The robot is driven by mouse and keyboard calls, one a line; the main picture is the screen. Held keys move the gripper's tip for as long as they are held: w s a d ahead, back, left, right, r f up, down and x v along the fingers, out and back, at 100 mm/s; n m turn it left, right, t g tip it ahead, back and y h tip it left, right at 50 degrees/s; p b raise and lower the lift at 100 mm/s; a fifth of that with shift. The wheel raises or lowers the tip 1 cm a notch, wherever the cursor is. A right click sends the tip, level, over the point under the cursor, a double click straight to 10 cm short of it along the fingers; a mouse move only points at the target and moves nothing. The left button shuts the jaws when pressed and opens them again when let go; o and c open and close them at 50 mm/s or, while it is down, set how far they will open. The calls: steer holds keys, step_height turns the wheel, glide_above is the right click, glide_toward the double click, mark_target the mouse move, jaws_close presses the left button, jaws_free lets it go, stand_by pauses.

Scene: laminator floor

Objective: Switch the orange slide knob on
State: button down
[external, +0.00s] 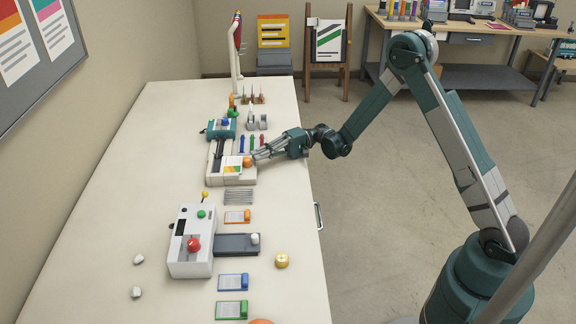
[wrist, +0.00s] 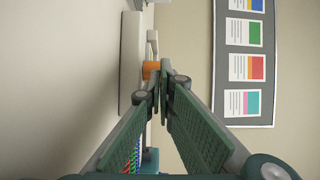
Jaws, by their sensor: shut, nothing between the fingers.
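In the wrist view the orange knob (wrist: 150,69) shows just left of my fingertips (wrist: 166,67), partly hidden by a finger. The fingers are shut with nothing between them. I cannot tell whether they touch the knob.
A grey wire stack (external: 239,196), a white box with a red button (external: 193,242) and small coloured cases are nearer the camera. The table's left side (external: 130,190) is mostly clear.

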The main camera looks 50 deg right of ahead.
steer(key=shift+w+a, duration=0.1)
steer(key=shift+a, duration=0.3)
steer(key=shift+w+a, duration=1.05)
steer(key=shift+w, duration=0.05)
steer(key=shift+d, duration=0.15)
steer(key=p+v, duration=0.1)
steer(key=v, duration=1.2)
steer(key=shift+s+d+r, duration=0.1)
steer(key=shift+s+d, duration=0.05)
steer(key=shift+d, duration=0.25)
steer(key=shift+a+r, duration=0.1)
steer(key=shift+r, duration=0.05)
